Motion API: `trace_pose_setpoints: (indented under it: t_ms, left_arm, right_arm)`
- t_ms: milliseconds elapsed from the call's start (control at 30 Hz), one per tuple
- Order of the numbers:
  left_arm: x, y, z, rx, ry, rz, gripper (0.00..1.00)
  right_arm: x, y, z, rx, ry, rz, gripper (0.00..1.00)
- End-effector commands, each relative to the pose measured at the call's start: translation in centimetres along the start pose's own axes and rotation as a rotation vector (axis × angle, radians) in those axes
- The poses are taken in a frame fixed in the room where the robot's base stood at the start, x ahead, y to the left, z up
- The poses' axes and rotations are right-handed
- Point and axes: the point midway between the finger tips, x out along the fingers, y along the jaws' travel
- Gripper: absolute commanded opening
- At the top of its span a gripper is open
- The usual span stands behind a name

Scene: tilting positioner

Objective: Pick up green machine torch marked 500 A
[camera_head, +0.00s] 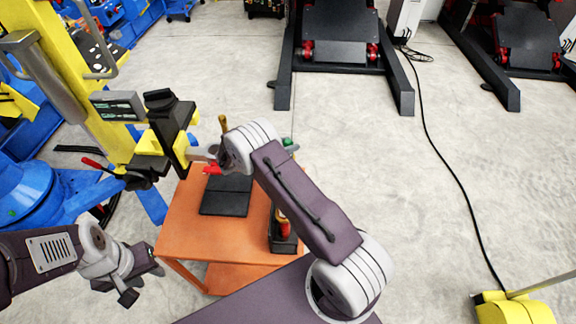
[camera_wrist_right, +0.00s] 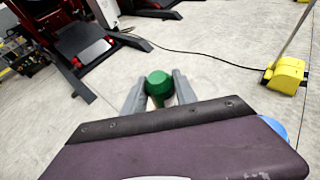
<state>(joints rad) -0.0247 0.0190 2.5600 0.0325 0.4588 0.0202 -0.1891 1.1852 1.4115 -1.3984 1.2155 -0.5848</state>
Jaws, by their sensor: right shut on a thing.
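A green round-ended thing (camera_wrist_right: 159,85), which looks like the green torch, sits between the two grey fingers of my right gripper (camera_wrist_right: 158,92) in the right wrist view. The gripper is shut on it. No 500 A marking is legible. My left gripper (camera_head: 143,283) is open and empty at the lower left, beside the table.
The orange table (camera_head: 185,235) carries a black pad (camera_head: 226,196) and a dark holder (camera_head: 284,242) with a red-orange item. A green piece (camera_head: 290,146) shows behind my right arm. The yellow positioner column (camera_head: 60,60) stands left. Grey floor (camera_head: 455,150) is open at right, crossed by a black cable.

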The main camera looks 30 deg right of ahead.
Motion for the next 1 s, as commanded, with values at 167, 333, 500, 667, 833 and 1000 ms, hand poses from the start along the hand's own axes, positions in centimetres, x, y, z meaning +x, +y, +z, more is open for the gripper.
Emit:
trace_pose_setpoints:
  t_ms: [167, 333, 500, 667, 833, 1000]
  left_arm:
    - [0.0, 0.0, 0.0, 0.0, 0.0, 0.0, 0.36]
    - [0.5, 0.0, 0.1, 0.0, 0.0, 0.0, 0.36]
    - [1.9, 0.0, 0.2, 0.0, 0.0, 0.0, 0.36]
    - [3.4, -0.1, 0.3, 0.0, 0.0, 0.0, 0.36]
    - [4.4, -0.1, 0.5, 0.0, 0.0, 0.0, 0.36]
    - [4.9, -0.1, 0.5, 0.0, 0.0, 0.0, 0.36]
  right_arm:
    - [-0.1, 0.1, 0.2, 0.002, -0.002, 0.001, 0.0]
    - [-0.4, 0.1, 1.1, 0.004, -0.002, 0.002, 0.0]
    - [-1.6, 0.1, 3.8, 0.009, -0.002, 0.003, 0.0]
    - [-3.2, 0.1, 7.8, 0.011, -0.001, 0.004, 0.0]
    - [-4.9, 0.1, 11.9, 0.009, -0.001, 0.004, 0.0]
    - [-6.1, 0.0, 14.8, 0.005, -0.001, 0.002, 0.0]
